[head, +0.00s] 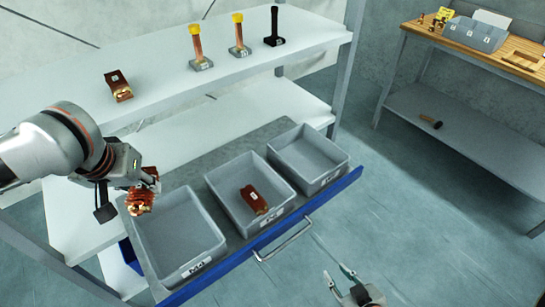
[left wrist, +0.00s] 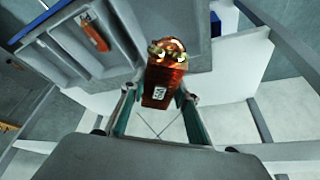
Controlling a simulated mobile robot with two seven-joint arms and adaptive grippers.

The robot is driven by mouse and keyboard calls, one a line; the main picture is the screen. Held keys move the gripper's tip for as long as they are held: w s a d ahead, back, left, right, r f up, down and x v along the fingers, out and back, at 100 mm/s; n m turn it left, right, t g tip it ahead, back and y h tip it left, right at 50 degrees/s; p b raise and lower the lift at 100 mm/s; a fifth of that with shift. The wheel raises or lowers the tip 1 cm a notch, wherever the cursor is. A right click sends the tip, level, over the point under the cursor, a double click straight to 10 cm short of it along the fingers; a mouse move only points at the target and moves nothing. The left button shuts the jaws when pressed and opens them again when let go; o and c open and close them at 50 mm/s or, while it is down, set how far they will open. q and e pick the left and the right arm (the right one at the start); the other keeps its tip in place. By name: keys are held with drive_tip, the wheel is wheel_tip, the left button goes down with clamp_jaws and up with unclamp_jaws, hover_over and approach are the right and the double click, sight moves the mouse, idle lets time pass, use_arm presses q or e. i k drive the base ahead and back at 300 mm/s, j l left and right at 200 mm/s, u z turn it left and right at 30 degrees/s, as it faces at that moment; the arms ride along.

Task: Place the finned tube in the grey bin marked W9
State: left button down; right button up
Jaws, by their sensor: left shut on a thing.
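My left gripper (head: 150,182) is shut on a copper-brown finned tube (head: 141,204), held beside the left end of the drawer, near the left bin's upper left corner. In the left wrist view the tube (left wrist: 163,80) sits between the two fingers (left wrist: 158,108), with a small white label on its side. The left grey bin (head: 178,222) is empty; its front tag is too small to read surely. The middle grey bin (head: 222,208) holds a similar brown piece (head: 253,199). The right grey bin (head: 310,165) is empty. My right gripper (head: 338,277) is open and empty at the bottom.
The bins stand in a pulled-out drawer with a blue front (head: 320,205) and a handle (head: 285,242). A white shelf (head: 165,72) above carries another brown piece (head: 117,84), two yellow-topped posts and a black post. A wooden bench (head: 470,40) stands at the right.

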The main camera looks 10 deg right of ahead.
sight(305, 164)
drive_tip(key=i+l, duration=0.25)
drive_tip(key=l, duration=0.15)
drive_tip(key=i+l, duration=0.2)
drive_tip(key=l, duration=0.2)
drive_tip(key=i+l, duration=0.25)
drive_tip(key=l, duration=0.15)
drive_tip(key=i+l+z, duration=0.1)
drive_tip(key=l, duration=0.3)
drive_tip(key=i, duration=0.1)
